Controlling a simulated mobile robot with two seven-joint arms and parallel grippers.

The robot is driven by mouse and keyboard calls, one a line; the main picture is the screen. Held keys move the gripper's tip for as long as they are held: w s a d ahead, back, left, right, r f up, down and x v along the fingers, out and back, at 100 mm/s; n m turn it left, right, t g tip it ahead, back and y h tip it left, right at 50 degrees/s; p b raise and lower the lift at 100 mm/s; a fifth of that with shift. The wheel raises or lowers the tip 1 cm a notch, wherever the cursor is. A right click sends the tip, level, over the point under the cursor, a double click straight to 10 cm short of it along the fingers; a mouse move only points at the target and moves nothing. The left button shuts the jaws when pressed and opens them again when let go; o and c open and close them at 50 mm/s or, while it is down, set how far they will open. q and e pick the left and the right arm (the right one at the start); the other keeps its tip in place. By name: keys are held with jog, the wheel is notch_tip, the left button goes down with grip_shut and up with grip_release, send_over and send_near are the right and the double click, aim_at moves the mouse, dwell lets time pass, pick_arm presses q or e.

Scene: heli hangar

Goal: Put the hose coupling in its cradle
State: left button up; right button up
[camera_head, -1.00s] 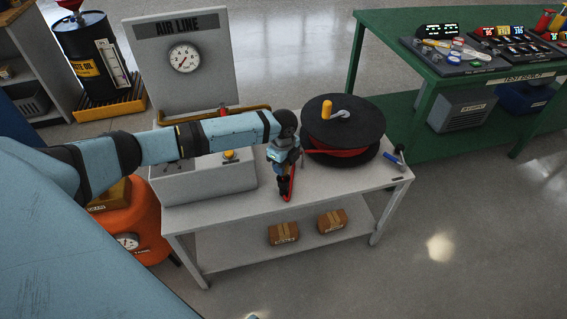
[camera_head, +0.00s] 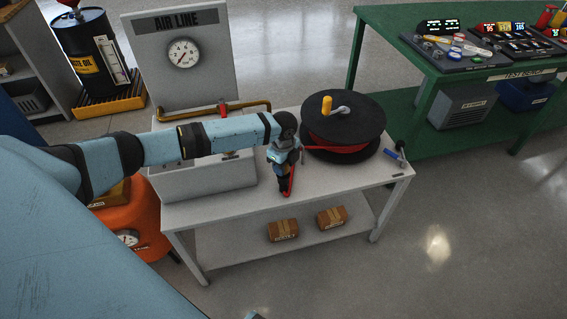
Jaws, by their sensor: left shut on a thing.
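My left gripper (camera_head: 285,184) points down over the white table, in front of the reel. It is shut at the end of a red hose (camera_head: 293,172). The coupling itself is mostly hidden by the gripper and too small to make out. The hose runs from the black reel (camera_head: 362,112) to the gripper, with a short red length hanging beside the fingers. A small blue and black piece (camera_head: 394,154) is at the table's right end; I cannot tell whether it is the cradle.
The white table (camera_head: 335,187) has bare top around the gripper. A grey box (camera_head: 205,181), a brass pipe (camera_head: 247,105) and the air line gauge panel (camera_head: 215,78) stand left and behind. Small cartons (camera_head: 283,230) lie on the lower shelf. A green bench (camera_head: 400,80) stands behind right.

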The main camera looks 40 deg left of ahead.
pick_arm(q)
jog(key=shift+f, duration=0.8)
jog(key=o, duration=1.6)
jog(key=shift+c, duration=0.2)
